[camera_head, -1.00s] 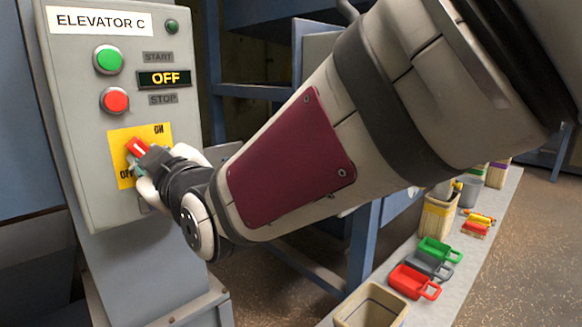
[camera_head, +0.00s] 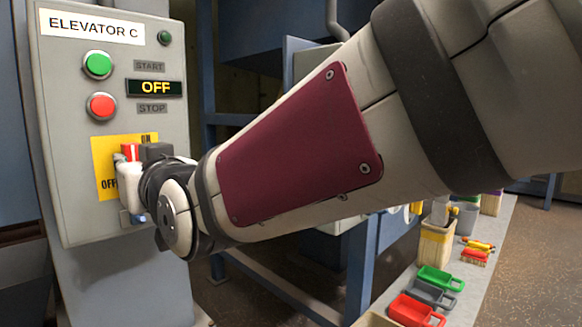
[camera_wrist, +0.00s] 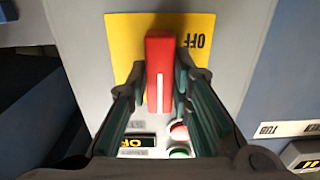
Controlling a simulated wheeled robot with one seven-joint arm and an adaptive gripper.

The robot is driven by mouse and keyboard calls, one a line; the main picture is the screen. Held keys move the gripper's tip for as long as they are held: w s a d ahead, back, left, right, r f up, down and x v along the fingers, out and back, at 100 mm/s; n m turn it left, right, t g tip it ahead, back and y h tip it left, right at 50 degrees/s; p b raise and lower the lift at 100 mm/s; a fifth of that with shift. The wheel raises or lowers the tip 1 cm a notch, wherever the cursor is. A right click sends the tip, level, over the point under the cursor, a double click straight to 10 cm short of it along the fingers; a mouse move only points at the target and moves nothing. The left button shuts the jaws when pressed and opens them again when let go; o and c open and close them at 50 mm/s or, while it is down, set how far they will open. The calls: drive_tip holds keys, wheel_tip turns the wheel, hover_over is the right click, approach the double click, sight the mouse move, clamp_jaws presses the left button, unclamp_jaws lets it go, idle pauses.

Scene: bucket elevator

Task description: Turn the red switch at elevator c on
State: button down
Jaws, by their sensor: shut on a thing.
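The red switch (camera_head: 130,152) is on a yellow plate (camera_head: 105,165) marked ON and OFF, low on the grey Elevator C panel (camera_head: 75,215). In the wrist view the red switch handle (camera_wrist: 160,60) lies between my two dark green fingers, and its white line runs straight up and down the picture. My gripper (camera_wrist: 163,82) is shut on the handle. In the head view my gripper (camera_head: 133,172) covers much of the switch and part of the plate. The display (camera_head: 154,88) reads OFF.
Above the switch are a green button (camera_head: 97,65), a red button (camera_head: 101,106) and a small green lamp (camera_head: 164,37). Blue frame posts stand behind my arm.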

drive_tip(key=shift+f, duration=0.1)
idle(0.3)
drive_tip(key=c, duration=1.4)
unclamp_jaws()
drive_tip(key=shift+c, duration=0.2)
drive_tip(key=v, duration=1.2)
